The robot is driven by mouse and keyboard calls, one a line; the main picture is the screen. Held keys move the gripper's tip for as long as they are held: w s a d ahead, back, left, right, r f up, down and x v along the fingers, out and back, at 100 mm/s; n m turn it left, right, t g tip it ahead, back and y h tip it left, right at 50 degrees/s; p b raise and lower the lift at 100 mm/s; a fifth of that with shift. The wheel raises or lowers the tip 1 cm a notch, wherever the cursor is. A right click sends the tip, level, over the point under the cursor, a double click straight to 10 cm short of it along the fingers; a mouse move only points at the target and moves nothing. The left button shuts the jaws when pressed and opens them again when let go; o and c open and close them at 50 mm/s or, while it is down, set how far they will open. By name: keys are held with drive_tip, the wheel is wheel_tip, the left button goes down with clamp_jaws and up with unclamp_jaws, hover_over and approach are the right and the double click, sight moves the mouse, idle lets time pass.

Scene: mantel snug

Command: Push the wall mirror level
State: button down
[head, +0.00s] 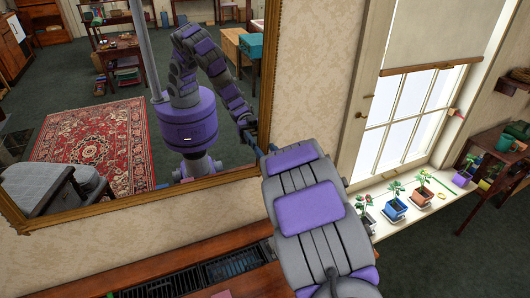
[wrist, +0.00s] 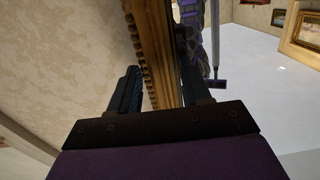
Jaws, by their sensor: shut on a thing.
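The wall mirror (head: 130,202) has a gilt, beaded frame and fills the left of the head view. Its lower edge slopes up to the right in the picture; I cannot tell how much is real tilt. My gripper (wrist: 156,84) is shut on the mirror's frame, with one dark finger on each side of the gilt edge (wrist: 154,40) in the wrist view. In the head view my gripper is at the frame's lower right corner, mostly hidden behind my arm.
Below the mirror is a wooden mantel shelf (head: 180,262) with a dark grille (head: 205,273). To the right, a window (head: 405,115) has a sill with several small potted plants (head: 394,205). Patterned wallpaper (head: 313,65) fills the wall between. The room in the glass is a reflection.

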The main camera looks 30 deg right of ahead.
drive_tip(key=d, duration=0.1)
drive_tip(key=d+r+p, duration=0.1)
drive_tip(key=d, duration=0.1)
drive_tip(key=shift+s+d+r+n, duration=0.1)
drive_tip(key=shift+d+r+n, duration=0.2)
drive_tip(key=shift+r, duration=0.1)
drive_tip(key=c, duration=0.5)
unclamp_jaws()
drive_tip(key=shift+a, duration=0.1)
drive_tip(key=shift+p, duration=0.3)
